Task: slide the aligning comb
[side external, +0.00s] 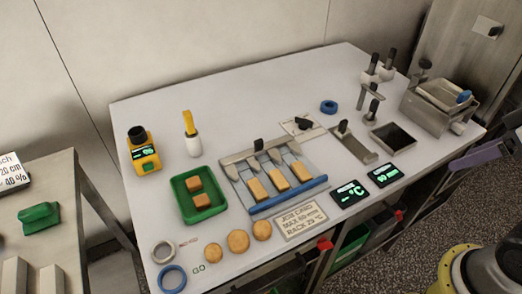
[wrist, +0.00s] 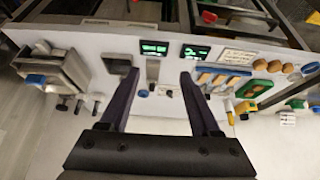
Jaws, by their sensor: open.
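The aligning comb looks to be the grey bar (side external: 240,157) with a black knob, lying across the back of a slotted metal rack (side external: 238,188). Several tan bars (side external: 279,180) lie in the rack's lanes in front of it, and a blue strip (side external: 288,195) runs along the rack's front edge. The rack also shows in the wrist view (wrist: 222,73), right of my fingers, small and partly unclear. My gripper (wrist: 156,78) is open and empty, its two dark purple fingers well apart. In the side view, only part of it shows at the right edge, away from the comb.
A green tray (side external: 204,213) with two tan blocks stands left of the rack. Round biscuits (side external: 238,241), a job card (side external: 300,221) and two displays (side external: 349,193) lie along the front. A metal tank (side external: 428,112) and upright posts (side external: 370,75) stand at the right.

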